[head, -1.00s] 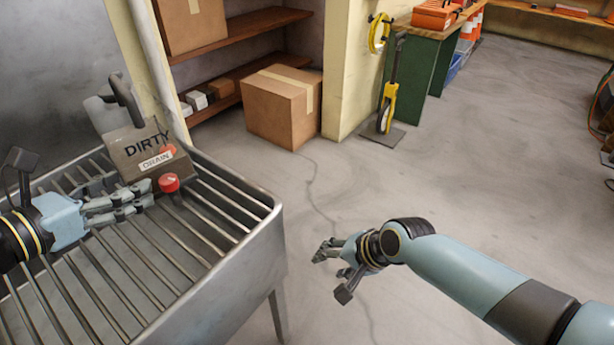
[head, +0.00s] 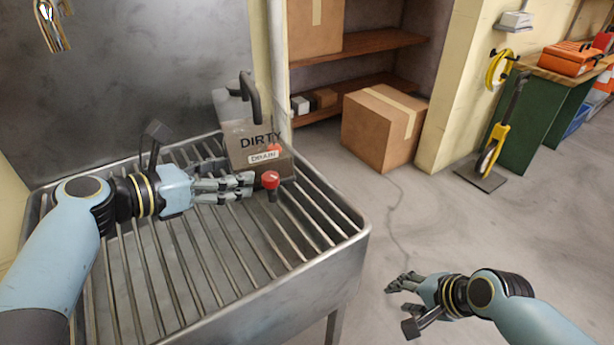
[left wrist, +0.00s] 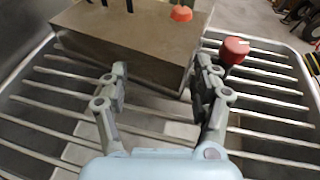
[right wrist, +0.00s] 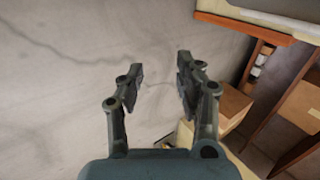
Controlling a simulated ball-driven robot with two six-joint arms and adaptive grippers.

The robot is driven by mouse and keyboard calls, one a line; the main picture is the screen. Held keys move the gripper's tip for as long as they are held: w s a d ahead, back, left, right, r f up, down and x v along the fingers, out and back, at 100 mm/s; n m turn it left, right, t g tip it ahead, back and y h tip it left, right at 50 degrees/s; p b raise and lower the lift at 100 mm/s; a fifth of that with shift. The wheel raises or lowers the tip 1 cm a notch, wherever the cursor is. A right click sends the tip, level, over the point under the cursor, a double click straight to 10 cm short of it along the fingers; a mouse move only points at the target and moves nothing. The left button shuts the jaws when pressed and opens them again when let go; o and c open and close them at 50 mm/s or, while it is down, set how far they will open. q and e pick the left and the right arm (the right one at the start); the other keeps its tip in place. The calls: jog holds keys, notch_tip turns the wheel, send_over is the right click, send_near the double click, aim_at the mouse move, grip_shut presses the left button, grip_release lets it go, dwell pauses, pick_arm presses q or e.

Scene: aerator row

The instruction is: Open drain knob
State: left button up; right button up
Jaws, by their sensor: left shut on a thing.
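The drain knob (head: 270,180) has a round red head on a dark stem and stands on the metal rack beside the dirty-drain box. It also shows in the left wrist view (left wrist: 234,49), beside the right-hand finger. The brown box (head: 242,158) bears a DIRTY marking and a DRAIN label. My right gripper (head: 398,283) is open and empty over the floor; its parted fingers show in the right wrist view (right wrist: 160,78).
The slatted metal rack (head: 350,238) has a raised rim around it. A cardboard box (head: 378,138) sits on the floor beside wooden shelves. A yellow-handled tool (head: 497,135) stands by the wall.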

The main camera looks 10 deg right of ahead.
jog(key=w+a+r+m+t+y, duration=0.15)
jog(key=w+r, duration=0.25)
jog(key=r, duration=0.4)
jog(key=w+a+r+m+y, duration=0.2)
jog(key=w+a+r+m, duration=0.15)
jog(key=r, duration=0.35)
jog(key=w+a+r+m+t+y, duration=0.15)
jog(key=w+r, duration=0.25)
jog(key=r, duration=0.4)
jog(key=m+g+y, duration=0.2)
jog(key=m+y, duration=0.2)
jog(key=m, duration=0.1)
send_near(273, 177)
jog(key=shift+n, duration=0.25)
jog(key=x, duration=0.8)
jog(key=shift+w+a+f, duration=0.1)
jog(key=shift+w+a, duration=0.05)
jog(key=shift+a, duration=0.05)
grip_shut()
